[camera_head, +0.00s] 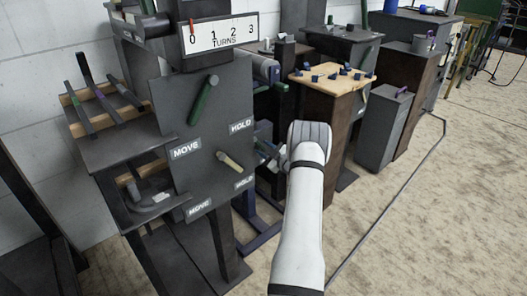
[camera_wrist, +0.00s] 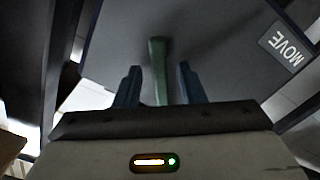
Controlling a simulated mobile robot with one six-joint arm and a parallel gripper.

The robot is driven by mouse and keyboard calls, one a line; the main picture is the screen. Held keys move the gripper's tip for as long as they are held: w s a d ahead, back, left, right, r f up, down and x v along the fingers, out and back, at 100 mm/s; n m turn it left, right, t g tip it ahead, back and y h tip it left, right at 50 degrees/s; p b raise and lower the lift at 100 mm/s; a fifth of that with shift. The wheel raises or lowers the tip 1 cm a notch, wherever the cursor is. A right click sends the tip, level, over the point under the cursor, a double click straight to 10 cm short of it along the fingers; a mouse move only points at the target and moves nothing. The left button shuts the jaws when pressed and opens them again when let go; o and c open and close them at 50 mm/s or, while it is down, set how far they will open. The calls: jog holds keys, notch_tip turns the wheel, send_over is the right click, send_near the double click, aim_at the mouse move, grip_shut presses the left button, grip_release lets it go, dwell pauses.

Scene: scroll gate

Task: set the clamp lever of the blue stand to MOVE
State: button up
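In the wrist view a green lever (camera_wrist: 159,70) stands out from a dark grey panel (camera_wrist: 215,55). My gripper (camera_wrist: 158,82) is open, with one finger on each side of the lever and visible gaps. In the head view my gripper (camera_head: 266,152) is beside the right edge of a grey panel (camera_head: 165,112). Blue framework (camera_head: 262,235) shows behind that panel, mostly hidden. I cannot tell from the head view which lever is between the fingers.
The grey panel carries a green lever (camera_head: 203,100), a tan lever (camera_head: 230,161), MOVE and HOLD labels, and a TURNS scale (camera_head: 222,37) above. A wooden-topped stand (camera_head: 325,85) with blue pieces is behind my arm. Open floor (camera_head: 430,215) lies at the right.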

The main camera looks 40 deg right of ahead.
grip_shut()
